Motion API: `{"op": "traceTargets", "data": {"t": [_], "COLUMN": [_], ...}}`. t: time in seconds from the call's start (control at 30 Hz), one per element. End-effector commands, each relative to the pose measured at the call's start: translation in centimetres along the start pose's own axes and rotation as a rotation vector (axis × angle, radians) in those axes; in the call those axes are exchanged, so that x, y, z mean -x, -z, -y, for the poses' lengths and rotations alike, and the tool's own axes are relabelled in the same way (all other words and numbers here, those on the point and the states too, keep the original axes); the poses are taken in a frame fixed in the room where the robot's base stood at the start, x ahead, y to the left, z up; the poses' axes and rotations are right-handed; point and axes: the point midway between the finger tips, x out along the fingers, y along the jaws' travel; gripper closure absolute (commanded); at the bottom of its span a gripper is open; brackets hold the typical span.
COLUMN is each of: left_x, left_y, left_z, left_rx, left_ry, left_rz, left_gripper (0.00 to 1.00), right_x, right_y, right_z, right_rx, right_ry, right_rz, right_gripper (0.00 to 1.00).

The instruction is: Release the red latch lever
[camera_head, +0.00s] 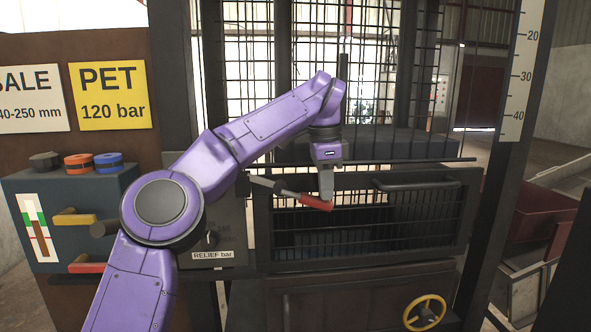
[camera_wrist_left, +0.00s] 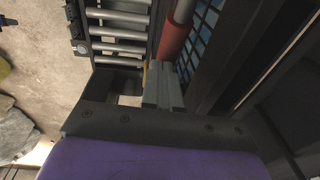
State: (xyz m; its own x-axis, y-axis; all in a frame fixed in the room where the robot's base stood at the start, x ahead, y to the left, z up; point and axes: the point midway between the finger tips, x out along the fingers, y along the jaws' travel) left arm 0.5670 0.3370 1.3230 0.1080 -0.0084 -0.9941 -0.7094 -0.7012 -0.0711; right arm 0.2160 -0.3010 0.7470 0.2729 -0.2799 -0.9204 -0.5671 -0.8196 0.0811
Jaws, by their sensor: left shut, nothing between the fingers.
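The red latch lever (camera_head: 314,202) has a red grip on a grey rod that slopes from the upper left, in front of the dark cage door (camera_head: 262,222). In the left wrist view the red grip (camera_wrist_left: 174,40) shows just beyond the fingers. My left gripper (camera_head: 326,191) points down, its grey fingers shut and empty. In the head view the fingertips overlap the red grip near its right end; whether they touch it cannot be told. The closed fingers also show in the left wrist view (camera_wrist_left: 163,88). My right gripper is not in view.
A control box (camera_head: 28,183) with coloured knobs and yellow and red handles stands at left. A RELIEF bar panel (camera_head: 230,254) sits left of the door. A dark handle bar (camera_head: 415,183) runs along the door's upper right. A yellow handwheel (camera_head: 425,312) is below.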

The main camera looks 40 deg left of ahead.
Motion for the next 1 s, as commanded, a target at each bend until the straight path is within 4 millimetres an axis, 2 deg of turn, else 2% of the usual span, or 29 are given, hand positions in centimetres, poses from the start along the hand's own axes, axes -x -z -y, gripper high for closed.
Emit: {"op": "traceTargets", "data": {"t": [0.1, 0.33, 0.6, 1.0], "left_x": [-1.0, -2.1, -2.9, -3.0], "left_y": [-1.1, -2.0, -1.9, -1.9], "left_z": [0.3, 0.4, 0.4, 0.4], "left_rx": [0.014, 0.02, 0.015, 0.015], "left_ry": [-0.001, 0.0, -0.001, -0.001], "left_rz": [-0.004, 0.134, 0.128, 0.127], "left_gripper": [1.0, 1.0, 1.0, 1.0], "right_x": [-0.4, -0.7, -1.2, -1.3], "right_y": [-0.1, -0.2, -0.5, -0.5], "right_z": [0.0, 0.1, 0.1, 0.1], "right_rx": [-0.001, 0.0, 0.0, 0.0], "right_ry": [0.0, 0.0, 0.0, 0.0], "right_rz": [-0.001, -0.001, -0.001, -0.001], "right_gripper": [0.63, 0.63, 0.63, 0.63]}}
